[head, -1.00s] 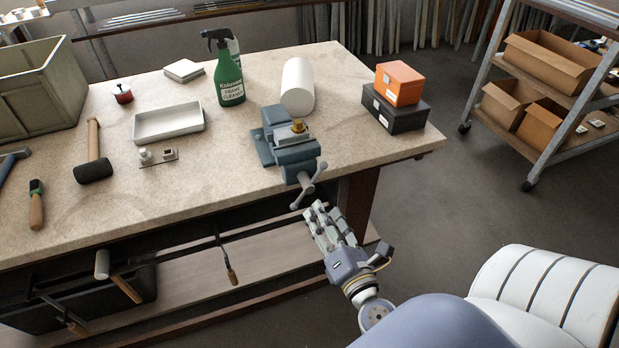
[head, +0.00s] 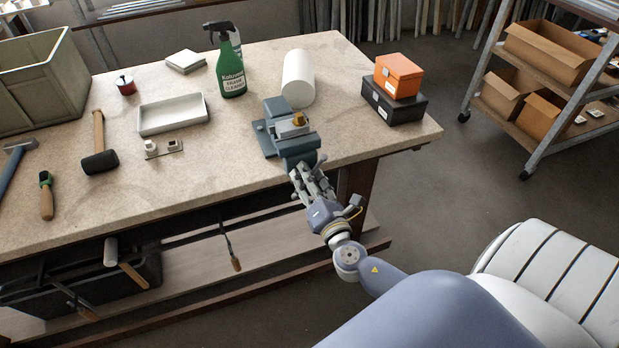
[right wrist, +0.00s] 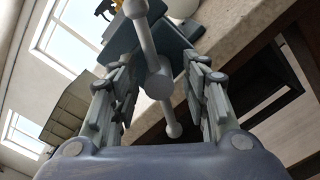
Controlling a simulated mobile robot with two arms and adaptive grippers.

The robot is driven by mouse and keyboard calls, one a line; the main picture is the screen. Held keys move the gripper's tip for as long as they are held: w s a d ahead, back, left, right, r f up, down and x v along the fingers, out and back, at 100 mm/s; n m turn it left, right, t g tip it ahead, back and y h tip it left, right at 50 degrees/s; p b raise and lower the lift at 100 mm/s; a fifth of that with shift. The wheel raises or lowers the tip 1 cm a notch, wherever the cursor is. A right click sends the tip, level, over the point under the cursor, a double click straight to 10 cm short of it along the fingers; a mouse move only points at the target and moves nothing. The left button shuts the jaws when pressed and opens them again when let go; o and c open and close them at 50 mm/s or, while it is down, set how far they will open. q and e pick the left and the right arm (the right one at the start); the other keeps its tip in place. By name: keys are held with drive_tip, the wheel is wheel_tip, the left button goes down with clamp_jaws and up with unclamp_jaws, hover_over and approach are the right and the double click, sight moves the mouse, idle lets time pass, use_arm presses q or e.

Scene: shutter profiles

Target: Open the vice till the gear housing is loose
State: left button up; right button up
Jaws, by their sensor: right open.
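The blue-grey vice (head: 285,140) stands at the front edge of the workbench. The gear housing (head: 297,122), a grey block with a brass part on top, sits between its jaws. The vice's handle shows in the right wrist view as a grey bar with round ends and a screw boss (right wrist: 158,80). My right gripper (head: 308,178) is in front of the vice at the handle. In the right wrist view its fingers (right wrist: 160,100) are open, one on each side of the boss and apart from it. In the head view the gripper hides most of the handle. My left gripper is out of view.
The workbench (head: 220,170) holds a white tray (head: 172,115), a green spray bottle (head: 230,75), a white roll (head: 298,78), an orange box (head: 398,76) on a black box (head: 394,104), and a mallet (head: 99,160). Floor to the right is clear up to a shelf trolley (head: 540,100).

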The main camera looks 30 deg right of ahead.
clamp_jaws()
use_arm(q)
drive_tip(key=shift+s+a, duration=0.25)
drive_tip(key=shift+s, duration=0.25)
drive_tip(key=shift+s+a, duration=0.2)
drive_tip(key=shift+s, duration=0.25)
use_arm(e)
drive_tip(key=n+p, duration=0.1)
drive_tip(key=n, duration=0.2)
drive_tip(key=shift+r, duration=0.15)
drive_tip(key=shift+n+p, duration=0.3)
drive_tip(key=shift+n, duration=0.9)
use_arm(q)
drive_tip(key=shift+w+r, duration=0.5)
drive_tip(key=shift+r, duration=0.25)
